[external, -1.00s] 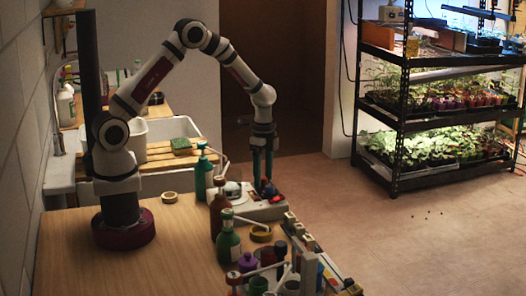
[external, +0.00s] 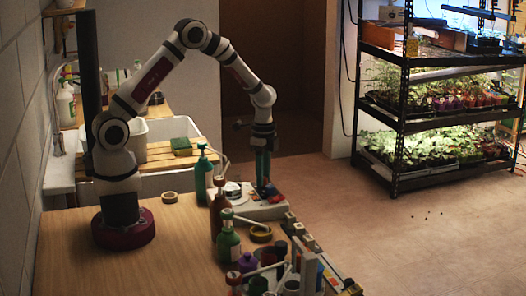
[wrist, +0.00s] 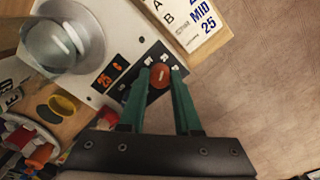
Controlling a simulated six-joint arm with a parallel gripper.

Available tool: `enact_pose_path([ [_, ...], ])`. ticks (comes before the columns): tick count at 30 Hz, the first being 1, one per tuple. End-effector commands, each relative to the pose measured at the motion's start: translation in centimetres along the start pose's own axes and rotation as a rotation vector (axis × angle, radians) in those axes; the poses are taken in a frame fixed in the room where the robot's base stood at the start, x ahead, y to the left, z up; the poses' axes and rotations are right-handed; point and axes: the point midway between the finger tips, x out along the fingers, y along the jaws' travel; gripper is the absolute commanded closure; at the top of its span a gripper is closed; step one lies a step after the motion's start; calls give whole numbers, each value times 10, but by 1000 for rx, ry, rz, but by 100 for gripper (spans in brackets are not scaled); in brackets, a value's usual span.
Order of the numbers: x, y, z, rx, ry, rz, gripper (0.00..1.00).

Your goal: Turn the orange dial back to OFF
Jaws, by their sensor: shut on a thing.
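The orange dial (wrist: 160,76) sits on a dark panel of a white device (wrist: 92,97). A pale pointer line shows on its face; I cannot read which mark it points to. My gripper (wrist: 160,84) points down, its two green fingers on either side of the dial, shut on it. A small display (wrist: 107,77) with orange digits is beside the dial.
A clear glass vessel (wrist: 68,45) stands on the device. Printed cards (wrist: 185,18) lie beside it. A teal bottle (external: 203,178), a brown bottle (external: 217,205) and a green bottle (external: 229,245) stand close by on the wooden table (external: 165,245).

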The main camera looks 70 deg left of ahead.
Motion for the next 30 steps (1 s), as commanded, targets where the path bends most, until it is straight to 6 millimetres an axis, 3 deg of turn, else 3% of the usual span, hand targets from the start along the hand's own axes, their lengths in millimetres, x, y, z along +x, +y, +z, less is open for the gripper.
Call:
enact_pose_path([
  [8,0,0,0,-162,2,1,100],
  [30,-1,-1,0,-818,9,1,100],
])
